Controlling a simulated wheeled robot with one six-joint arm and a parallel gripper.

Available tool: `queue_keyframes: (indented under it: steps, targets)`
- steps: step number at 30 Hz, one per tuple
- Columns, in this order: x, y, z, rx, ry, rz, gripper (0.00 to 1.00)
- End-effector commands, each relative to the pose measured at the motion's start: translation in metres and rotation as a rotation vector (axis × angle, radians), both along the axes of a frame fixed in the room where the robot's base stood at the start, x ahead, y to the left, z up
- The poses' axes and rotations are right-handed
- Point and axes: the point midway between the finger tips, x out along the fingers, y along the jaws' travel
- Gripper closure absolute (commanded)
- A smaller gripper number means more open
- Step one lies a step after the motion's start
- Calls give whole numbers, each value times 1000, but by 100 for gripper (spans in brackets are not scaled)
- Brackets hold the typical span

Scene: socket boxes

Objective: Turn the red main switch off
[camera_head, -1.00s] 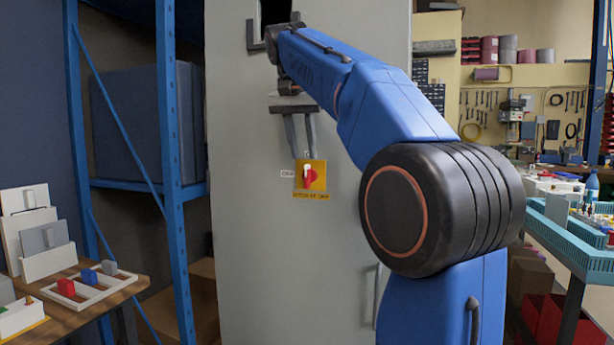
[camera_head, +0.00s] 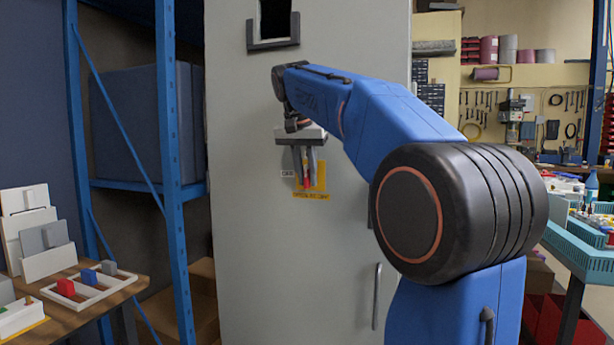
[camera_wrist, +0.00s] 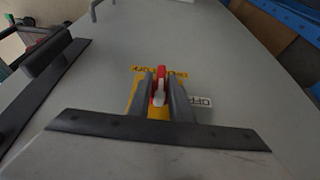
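The red main switch (camera_head: 306,183) sits on a yellow plate (camera_head: 322,192) on the front of the grey cabinet. Its red handle with a white mark also shows in the wrist view (camera_wrist: 159,86), between my fingers. My gripper (camera_head: 305,184) points down the cabinet front, with one dark finger on each side of the handle. The fingers look close against it, with little or no gap; they hide part of the switch. A white OFF label (camera_head: 287,174) is left of the switch in the head view and on the right in the wrist view (camera_wrist: 201,101).
The grey cabinet (camera_head: 240,230) has a dark-framed opening (camera_head: 274,45) above and a long handle (camera_head: 377,296) at lower right. A blue shelf rack (camera_head: 172,110) stands to the left. A wooden table (camera_head: 110,300) with small blocks is at lower left.

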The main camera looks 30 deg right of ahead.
Motion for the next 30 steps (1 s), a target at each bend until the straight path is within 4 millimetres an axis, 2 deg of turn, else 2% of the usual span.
queue_keyframes:
  steps: [1, 2, 15, 30]
  targets:
    - [0, 0, 0, 0, 0, 0, 95]
    - [0, 0, 0, 0, 0, 0, 100]
    - [1, 1, 0, -36, 46, 2, 100]
    - [4, 4, -1, -272, 347, 3, 100]
